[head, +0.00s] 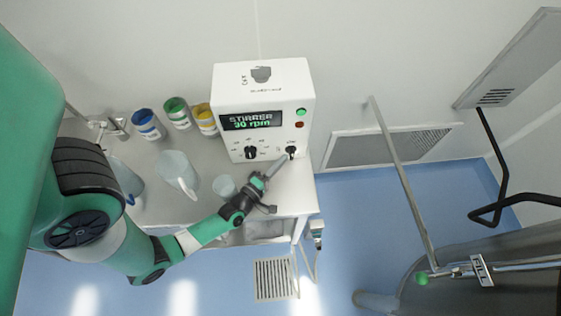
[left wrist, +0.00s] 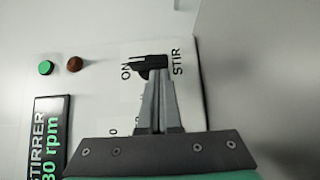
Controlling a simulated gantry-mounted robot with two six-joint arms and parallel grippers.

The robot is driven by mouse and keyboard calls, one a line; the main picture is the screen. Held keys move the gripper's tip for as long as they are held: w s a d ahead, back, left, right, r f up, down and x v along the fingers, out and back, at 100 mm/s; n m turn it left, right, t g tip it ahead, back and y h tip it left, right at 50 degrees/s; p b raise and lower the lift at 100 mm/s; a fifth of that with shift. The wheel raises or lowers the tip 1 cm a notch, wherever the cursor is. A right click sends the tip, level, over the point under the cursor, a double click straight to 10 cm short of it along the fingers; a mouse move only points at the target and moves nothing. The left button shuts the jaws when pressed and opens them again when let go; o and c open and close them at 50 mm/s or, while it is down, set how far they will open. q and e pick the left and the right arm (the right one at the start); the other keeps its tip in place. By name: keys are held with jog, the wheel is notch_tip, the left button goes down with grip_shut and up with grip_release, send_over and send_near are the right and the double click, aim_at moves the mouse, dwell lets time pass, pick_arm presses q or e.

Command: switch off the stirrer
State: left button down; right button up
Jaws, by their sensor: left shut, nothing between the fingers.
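The stirrer control box (head: 225,98) stands on the counter against the wall. Its display (head: 250,120) reads "STIRRER 30 rpm" in green. A black switch (head: 291,150) is at the lower right of its front; it also shows in the left wrist view (left wrist: 150,61), beside "ON" and "STIR" lettering. My left gripper (head: 284,159) is shut and empty, its fingertips at the switch and overlapping its lower edge in the left wrist view (left wrist: 154,80). I cannot tell whether they touch. My right gripper is out of view.
On the box are a black dial (head: 251,153), a green button (head: 301,112) and a red button (head: 299,125). Jugs (head: 178,170) and blue, green and yellow-labelled tins stand left on the counter.

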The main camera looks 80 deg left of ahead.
pick_arm(q)
jog(key=shift+w+f+b, duration=0.25)
jog(key=shift+f+b, duration=0.35)
jog(key=shift+b, duration=0.35)
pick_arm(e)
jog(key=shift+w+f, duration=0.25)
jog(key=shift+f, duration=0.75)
pick_arm(q)
jog(key=shift+w+d+f+b, duration=0.1)
jog(key=shift+w+f+b, duration=0.2)
jog(key=shift+b, duration=0.25)
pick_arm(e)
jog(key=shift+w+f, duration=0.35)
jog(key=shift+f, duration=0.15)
pick_arm(q)
jog(key=shift+r, duration=0.1)
